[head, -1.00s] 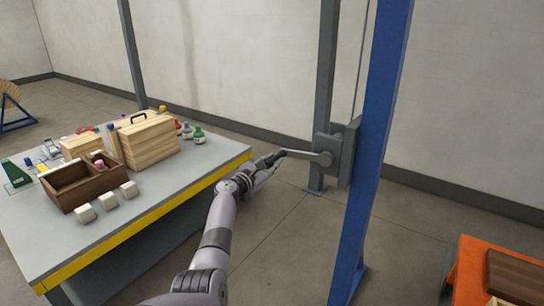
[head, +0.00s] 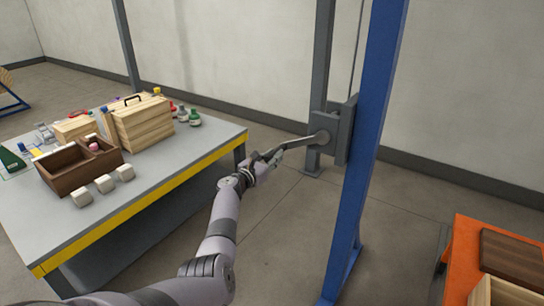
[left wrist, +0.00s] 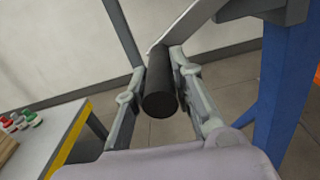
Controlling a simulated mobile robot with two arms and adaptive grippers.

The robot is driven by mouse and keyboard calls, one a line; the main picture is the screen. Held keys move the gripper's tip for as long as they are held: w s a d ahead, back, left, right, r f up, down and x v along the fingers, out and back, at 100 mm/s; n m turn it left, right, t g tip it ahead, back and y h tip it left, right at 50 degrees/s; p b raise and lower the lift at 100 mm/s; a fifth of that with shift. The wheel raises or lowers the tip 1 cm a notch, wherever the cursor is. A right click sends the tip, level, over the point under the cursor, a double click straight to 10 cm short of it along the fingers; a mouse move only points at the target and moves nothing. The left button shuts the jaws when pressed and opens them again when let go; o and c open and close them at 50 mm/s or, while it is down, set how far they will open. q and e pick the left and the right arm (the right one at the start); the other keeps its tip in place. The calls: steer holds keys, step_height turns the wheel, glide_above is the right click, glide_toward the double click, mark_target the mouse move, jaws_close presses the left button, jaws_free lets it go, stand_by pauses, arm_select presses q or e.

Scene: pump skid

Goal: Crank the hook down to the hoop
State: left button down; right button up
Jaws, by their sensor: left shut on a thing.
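A thin cable (head: 357,45) runs up from the winch. My left gripper (head: 268,160) is shut on the crank's black handle (left wrist: 160,92), which lies between its two fingers in the left wrist view. The crank arm points left and slightly down from its hub. The hook and the hoop are not in view. My right gripper is not in view.
A blue post (head: 372,150) stands just right of the winch. A grey table (head: 150,190) with a yellow edge, wooden boxes and bottles stands at the left. An orange bench (head: 462,260) is at the lower right. The floor between is clear.

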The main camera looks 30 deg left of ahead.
arm_select(q)
steer(key=shift+f, duration=0.2)
steer(key=c, duration=1.4)
jaws_free()
steer(key=shift+c, duration=0.2)
steer(key=shift+o, duration=0.4)
steer(key=shift+r, duration=0.15)
steer(key=shift+s, duration=0.1)
steer(key=shift+s, duration=0.25)
steer(key=s, duration=1.1)
steer(key=shift+s+a, duration=0.15)
steer(key=shift+s, duration=0.05)
